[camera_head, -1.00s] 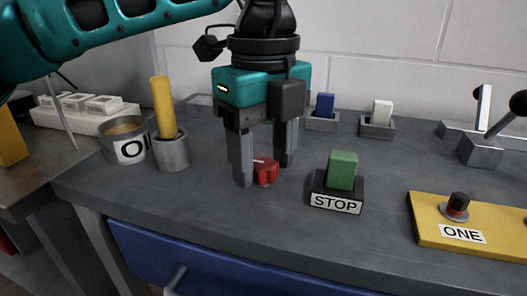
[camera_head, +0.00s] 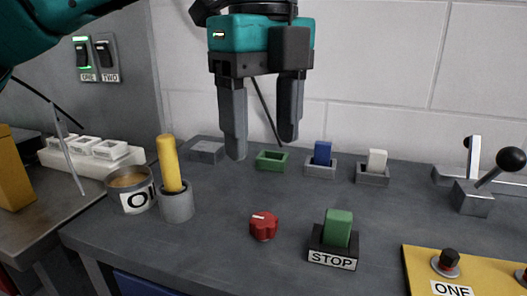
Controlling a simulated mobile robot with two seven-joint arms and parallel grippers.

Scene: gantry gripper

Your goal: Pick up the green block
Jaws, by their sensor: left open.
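My left gripper (camera_head: 262,150) is open and empty, fingers pointing down. My right gripper is not in view.
A red knob (camera_head: 264,226) sits left of the STOP holder. A yellow cylinder (camera_head: 168,165) stands left. A yellow panel (camera_head: 470,273) is right.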

